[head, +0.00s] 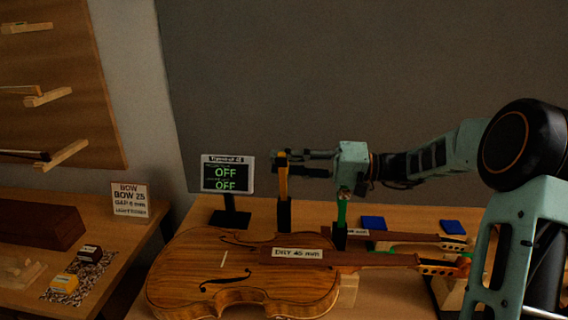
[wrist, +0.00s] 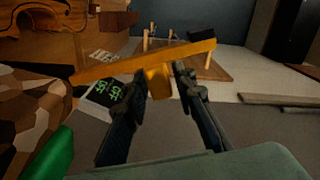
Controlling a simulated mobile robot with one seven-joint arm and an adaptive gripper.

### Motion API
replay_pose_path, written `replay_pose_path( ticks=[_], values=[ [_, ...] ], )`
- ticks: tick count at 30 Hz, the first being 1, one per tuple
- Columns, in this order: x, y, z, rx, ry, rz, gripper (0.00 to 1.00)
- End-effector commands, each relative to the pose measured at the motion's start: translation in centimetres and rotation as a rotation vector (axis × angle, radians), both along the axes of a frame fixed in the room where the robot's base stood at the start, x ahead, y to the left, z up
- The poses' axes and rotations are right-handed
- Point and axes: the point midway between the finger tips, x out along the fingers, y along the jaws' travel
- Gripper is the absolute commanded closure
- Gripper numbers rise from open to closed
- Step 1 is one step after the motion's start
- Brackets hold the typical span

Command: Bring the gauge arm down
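The gauge arm appears to be the orange bar (head: 283,178), standing upright out of a dark holder (head: 284,214) behind the violin (head: 240,275). In the wrist view the orange bar (wrist: 120,67) crosses the picture just beyond my fingertips, with a short orange block (wrist: 159,84) on it between them. My gripper (head: 292,163) reaches in from the right at the bar's upper part. In the wrist view my gripper (wrist: 160,88) has its fingers apart on either side of the block, with narrow gaps visible. I cannot tell whether a finger touches it.
A green-handled piece (head: 342,209) stands in a dark holder beneath my wrist. A display reading OFF (head: 227,174) is left of the bar. Blue pads (head: 374,223) and violin necks (head: 400,259) lie right. A side bench (head: 22,203) holds small blocks and a sign (head: 130,199).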

Motion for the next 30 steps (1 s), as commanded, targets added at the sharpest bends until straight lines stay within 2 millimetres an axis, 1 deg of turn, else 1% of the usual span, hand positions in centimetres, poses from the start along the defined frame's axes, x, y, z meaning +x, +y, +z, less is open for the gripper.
replay_pose_path(
  ticks=[1, 2, 10, 14, 17, 24, 27, 30],
  values=[
    [0.0, 0.0, 0.0, 0.0, 0.0, 0.0, 0.68],
    [0.0, 0.0, 0.0, 0.0, 0.0, 0.0, 0.65],
    [0.0, -0.1, 0.0, 0.0, 0.0, 0.0, 0.65],
    [0.0, -1.0, 0.0, 0.0, -0.001, -0.001, 0.65],
    [0.0, -2.8, 0.0, 0.0, -0.001, -0.004, 0.65],
    [-0.2, -8.0, 0.0, 0.0, 0.0, -0.004, 0.65],
    [-0.3, -9.7, 0.0, 0.0, 0.0, -0.003, 0.65],
    [-0.3, -11.0, 0.0, 0.002, 0.0, -0.002, 0.65]
  ],
)
